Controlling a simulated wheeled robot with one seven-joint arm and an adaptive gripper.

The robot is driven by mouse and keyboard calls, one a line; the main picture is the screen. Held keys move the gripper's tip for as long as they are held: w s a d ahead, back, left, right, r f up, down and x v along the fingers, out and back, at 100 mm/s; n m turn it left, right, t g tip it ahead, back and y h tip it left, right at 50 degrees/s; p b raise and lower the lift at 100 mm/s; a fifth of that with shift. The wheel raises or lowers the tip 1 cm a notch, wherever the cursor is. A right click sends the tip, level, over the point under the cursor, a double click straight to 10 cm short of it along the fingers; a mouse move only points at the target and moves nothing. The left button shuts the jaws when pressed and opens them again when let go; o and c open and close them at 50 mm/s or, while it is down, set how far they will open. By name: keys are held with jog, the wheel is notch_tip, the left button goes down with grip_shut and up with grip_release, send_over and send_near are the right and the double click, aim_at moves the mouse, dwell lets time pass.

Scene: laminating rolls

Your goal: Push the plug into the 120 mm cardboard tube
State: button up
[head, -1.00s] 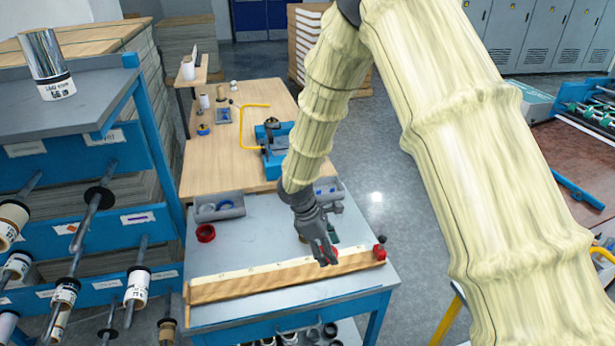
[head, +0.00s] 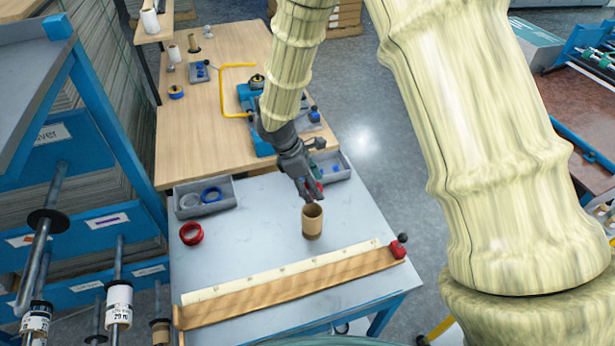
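A short brown cardboard tube (head: 312,223) stands upright on the grey worktable, its open, hollow-looking end facing up. My gripper (head: 311,198) points down just behind and above the tube's rim, and its fingertips nearly overlap the rim in the picture. I cannot tell whether they touch it. A small red patch shows at the fingers. I cannot tell whether it is a held plug or part of the gripper, nor how far apart the fingers are. No plug can be made out with certainty.
A long wooden bar with a pale scale (head: 290,286) and a red stop (head: 397,249) lies along the front. A red ring (head: 191,234), a grey bin with rings (head: 205,197) and another bin (head: 333,165) are around. The table's left middle is clear.

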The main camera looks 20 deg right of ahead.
jog(key=shift+s+d+r, duration=0.1)
jog(key=shift+s+r, duration=0.05)
jog(key=shift+s, duration=0.35)
jog(key=shift+s+d+r, duration=0.1)
jog(key=shift+s, duration=0.35)
jog(key=shift+w+a+f+b, duration=0.1)
jog(key=shift+w+f+b, duration=0.45)
jog(key=shift+w+f, duration=0.45)
jog(key=shift+s+f+b, duration=0.15)
jog(key=shift+s+b, duration=0.15)
jog(key=shift+s, duration=0.35)
jog(key=shift+w+f, duration=0.35)
jog(key=shift+f, duration=0.25)
jog(key=shift+s+f+b, duration=0.1)
jog(key=shift+s+b, duration=0.1)
jog(key=shift+b, duration=0.25)
jog(key=shift+f, duration=0.15)
jog(key=shift+w+f+b, duration=0.15)
jog(key=shift+f+b, duration=0.15)
jog(key=shift+f, duration=0.35)
